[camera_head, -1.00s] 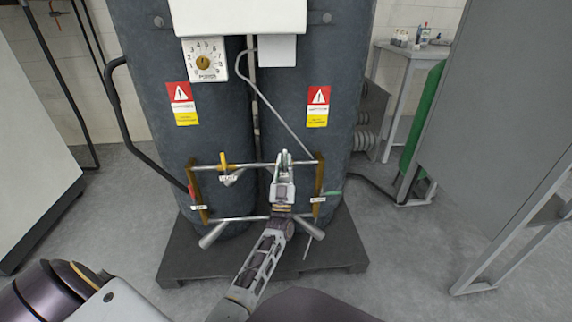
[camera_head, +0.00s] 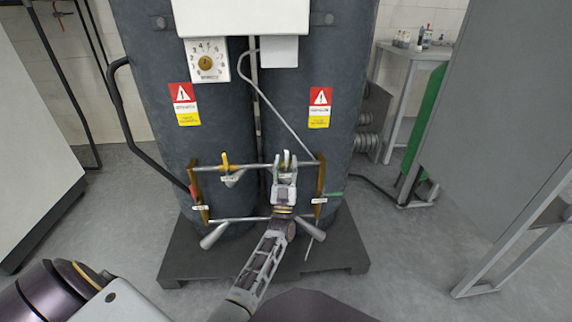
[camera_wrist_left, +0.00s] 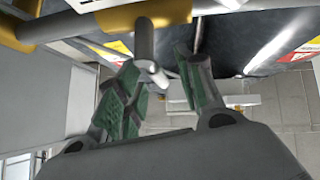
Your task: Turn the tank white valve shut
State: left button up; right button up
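The white valve handle (camera_head: 286,157) is on the upper pipe's right part, in front of the tank; the gripper partly hides it in the head view. In the left wrist view a pale valve handle (camera_wrist_left: 150,62) sticks out from a yellow pipe fitting, between my finger pads. My left gripper (camera_head: 284,163) is open, its two fingertips on either side of the handle. The wrist view shows the fingers (camera_wrist_left: 162,85) with green pads spread apart. I see space between the handle and the right finger; I cannot tell whether the left finger touches it. My right gripper is not in view.
Another yellow valve (camera_head: 225,162) with a pale handle is on the same pipe to the left. The dark tanks (camera_head: 315,60) stand close behind on a dark pallet (camera_head: 190,262). Angled pale pipe ends (camera_head: 213,236) jut out below. A grey cabinet (camera_head: 500,110) is at right.

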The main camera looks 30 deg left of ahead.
pick_arm(q)
jog(key=v, duration=1.2)
jog(key=shift+w+h, duration=0.2)
jog(key=shift+h, duration=0.1)
dwell(0.3)
